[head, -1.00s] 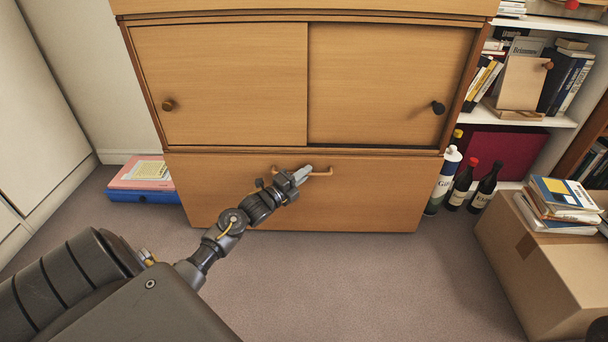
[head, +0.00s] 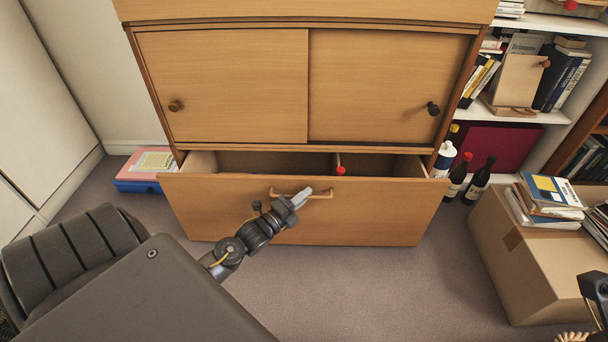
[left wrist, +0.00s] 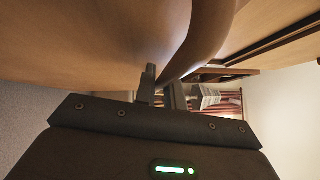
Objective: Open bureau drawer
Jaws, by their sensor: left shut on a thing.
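The wooden bureau (head: 222,85) stands ahead in the head view, with two cupboard doors above a wide drawer (head: 360,212). The drawer is pulled part way out, and its dark interior with a divider shows behind the front panel. My left gripper (head: 298,199) is shut on the curved wooden drawer handle (head: 322,194) at the middle of the panel. In the left wrist view, the handle (left wrist: 204,38) passes large and close above the fingers (left wrist: 160,88). At the lower right edge of the head view, a dark part of my right arm shows, but its fingertips do not.
A cardboard box (head: 545,255) with books on top stands right of the drawer. Bottles (head: 478,182) stand by the bureau's right side. A blue and pink stack (head: 140,172) lies to the left. The carpet (head: 370,290) in front is clear.

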